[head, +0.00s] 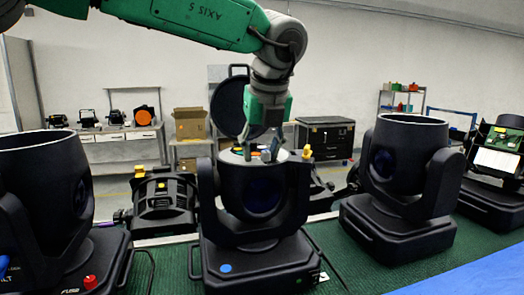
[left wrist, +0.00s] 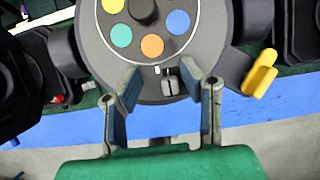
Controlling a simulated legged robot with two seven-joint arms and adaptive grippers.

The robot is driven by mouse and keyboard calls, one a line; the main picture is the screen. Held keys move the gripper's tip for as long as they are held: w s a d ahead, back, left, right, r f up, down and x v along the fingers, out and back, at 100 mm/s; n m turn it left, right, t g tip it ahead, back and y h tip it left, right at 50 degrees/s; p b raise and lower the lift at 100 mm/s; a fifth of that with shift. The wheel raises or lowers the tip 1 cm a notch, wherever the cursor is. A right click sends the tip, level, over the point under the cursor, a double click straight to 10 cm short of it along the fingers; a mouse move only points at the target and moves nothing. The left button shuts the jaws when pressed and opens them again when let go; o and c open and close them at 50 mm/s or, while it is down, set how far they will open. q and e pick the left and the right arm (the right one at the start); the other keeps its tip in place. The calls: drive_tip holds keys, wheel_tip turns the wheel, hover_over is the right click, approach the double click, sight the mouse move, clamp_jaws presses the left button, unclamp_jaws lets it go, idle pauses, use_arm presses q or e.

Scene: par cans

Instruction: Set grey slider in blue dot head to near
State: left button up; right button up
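The blue dot head (head: 250,190) is a black moving-head lamp at the middle of the bench, with a blue dot (head: 225,268) on its base and its round lid open behind it. In the left wrist view its open top shows a colour wheel (left wrist: 152,46) and, below it, the small grey slider (left wrist: 169,86) in a short slot with a white mark beside it. My left gripper (head: 262,150) is over the top of this head. In the left wrist view its two fingers (left wrist: 163,98) are apart, one on each side of the slider, with no clear contact. My right gripper is not in view.
Other black heads stand left (head: 45,185) and right (head: 405,165) on the green bench mat (head: 345,265). A yellow latch (left wrist: 260,80) sticks out at the head's right side in the left wrist view. The open lid (head: 232,103) stands behind my gripper.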

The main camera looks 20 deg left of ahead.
use_arm(q)
drive_tip(key=v, duration=1.1)
drive_tip(key=shift+r, duration=0.3)
drive_tip(key=shift+d, duration=0.2)
drive_tip(key=shift+s, duration=0.1)
